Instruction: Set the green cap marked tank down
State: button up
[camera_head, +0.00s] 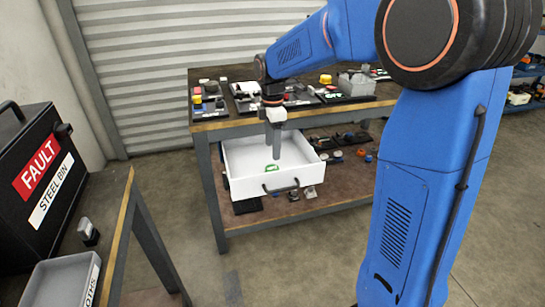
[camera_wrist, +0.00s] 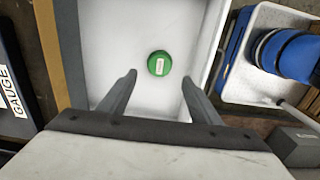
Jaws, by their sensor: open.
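The green cap (camera_wrist: 159,63) lies in the white drawer (camera_wrist: 112,30), with a small pale label on its top. It also shows in the head view (camera_head: 271,168) as a small green shape on the drawer floor. My gripper (camera_wrist: 158,80) is open above the drawer, one finger on each side of the cap in the wrist view and nearer the camera. The gripper (camera_head: 275,158) points down over the drawer in the head view. No contact between fingers and cap shows. The label's wording is too small to read.
The drawer is pulled out beneath a workbench (camera_head: 225,128) holding several parts. A lower shelf (camera_head: 325,185) holds more items. At left stand a black FAULT steel bin (camera_head: 35,175) and a grey tray (camera_head: 60,284). The drawer floor around the cap is clear.

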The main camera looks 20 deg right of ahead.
jog(key=s+d+r+m+t, duration=0.15)
jog(key=s+r+m, duration=0.25)
jog(key=s, duration=0.4)
jog(key=s+d+r+m+t, duration=0.1)
jog(key=s+d+r+m, duration=0.25)
jog(key=s, duration=0.55)
jog(key=s+d+f+m+t, duration=0.1)
jog(key=s+f+m, duration=0.1)
jog(key=s+m, duration=0.3)
jog(key=s+d+f+m+t, duration=0.1)
jog(key=s+f+m, duration=0.2)
jog(key=s, duration=0.8)
jog(key=shift+s+f+m, duration=0.15)
jog(key=shift+f+m, duration=0.15)
jog(key=shift+m, duration=0.95)
